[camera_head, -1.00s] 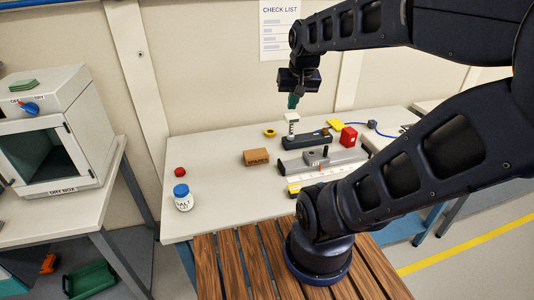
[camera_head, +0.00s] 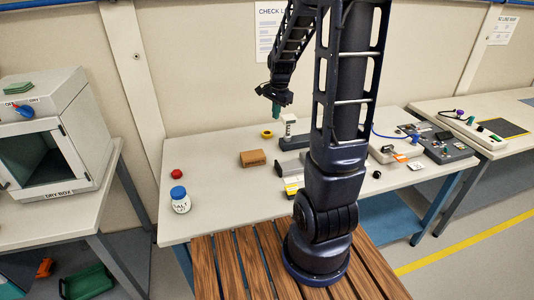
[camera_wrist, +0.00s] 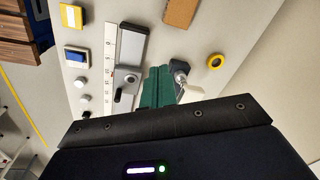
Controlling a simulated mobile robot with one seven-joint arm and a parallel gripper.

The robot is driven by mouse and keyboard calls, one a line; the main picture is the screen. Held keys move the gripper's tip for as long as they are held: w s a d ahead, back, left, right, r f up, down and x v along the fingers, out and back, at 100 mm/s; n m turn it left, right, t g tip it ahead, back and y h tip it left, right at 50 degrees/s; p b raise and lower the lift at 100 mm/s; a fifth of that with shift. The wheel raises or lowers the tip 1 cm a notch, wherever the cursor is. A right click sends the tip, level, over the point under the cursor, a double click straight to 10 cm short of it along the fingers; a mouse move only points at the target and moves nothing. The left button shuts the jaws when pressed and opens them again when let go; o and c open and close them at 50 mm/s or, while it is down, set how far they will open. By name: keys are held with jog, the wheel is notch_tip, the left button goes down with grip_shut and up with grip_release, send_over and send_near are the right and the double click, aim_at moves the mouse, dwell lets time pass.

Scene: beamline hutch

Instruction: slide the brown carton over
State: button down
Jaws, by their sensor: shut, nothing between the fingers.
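The brown carton (camera_head: 252,158) stands on the white table, left of the middle. In the wrist view the brown carton (camera_wrist: 181,11) shows at the top edge, partly cut off. My gripper (camera_head: 276,110) hangs above the back of the table, to the right of the carton and higher than it. Its green fingers (camera_wrist: 158,87) are together with nothing between them. The gripper is apart from the carton.
A red ball (camera_head: 176,173) and a salt jar (camera_head: 181,200) stand left of the carton. A yellow tape roll (camera_head: 266,134) lies behind it. A dark device with a white-topped post (camera_head: 289,123) is at right. Table in front of the carton is clear.

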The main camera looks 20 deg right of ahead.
aim_at(275, 158)
jog(key=w+f+m, duration=0.2)
jog(key=f, duration=0.6)
jog(key=w+d+f+m+g, duration=0.1)
jog(key=w+f+m, duration=0.1)
jog(key=f, duration=0.6)
jog(key=w+d+f+m, duration=0.1)
jog(key=w+f, duration=0.2)
jog(key=f, duration=0.5)
jog(key=shift+w+d+f+m+g, duration=0.15)
jog(key=shift+d+f+m+g, duration=0.15)
jog(key=shift+f+m, duration=0.1)
jog(key=a, duration=0.2)
jog(key=shift+a+r, duration=0.2)
jog(key=shift+a, duration=0.85)
jog(key=shift+a, duration=0.15)
jog(key=a, duration=2)
